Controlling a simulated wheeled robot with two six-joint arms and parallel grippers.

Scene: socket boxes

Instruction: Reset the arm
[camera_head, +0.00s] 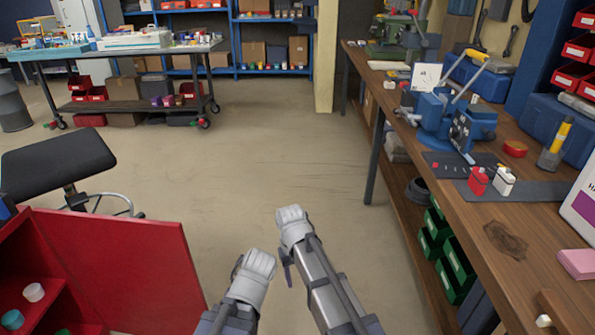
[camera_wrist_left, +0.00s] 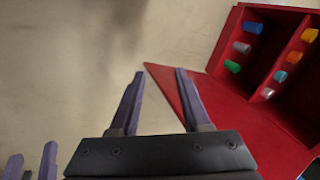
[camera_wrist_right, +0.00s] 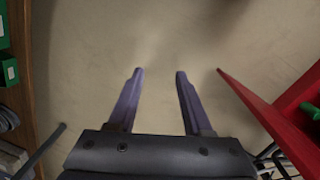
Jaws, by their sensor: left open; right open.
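My two arms reach in from the bottom middle of the head view, close together over the bare floor. My left gripper (camera_wrist_left: 158,72) shows in the left wrist view with its two purple fingers apart and nothing between them; the floor and a red cabinet lie beyond. My right gripper (camera_wrist_right: 158,72) shows in the right wrist view, also open and empty above the floor. In the head view the fingers of both are mostly hidden by my wrists.
The wooden workbench (camera_head: 500,235) with a blue vise (camera_head: 455,118) runs along the right. The red cabinet (camera_head: 120,265) stands open at lower left, near my left arm. A black stool (camera_head: 58,160) is behind it. The floor (camera_head: 270,150) ahead is clear.

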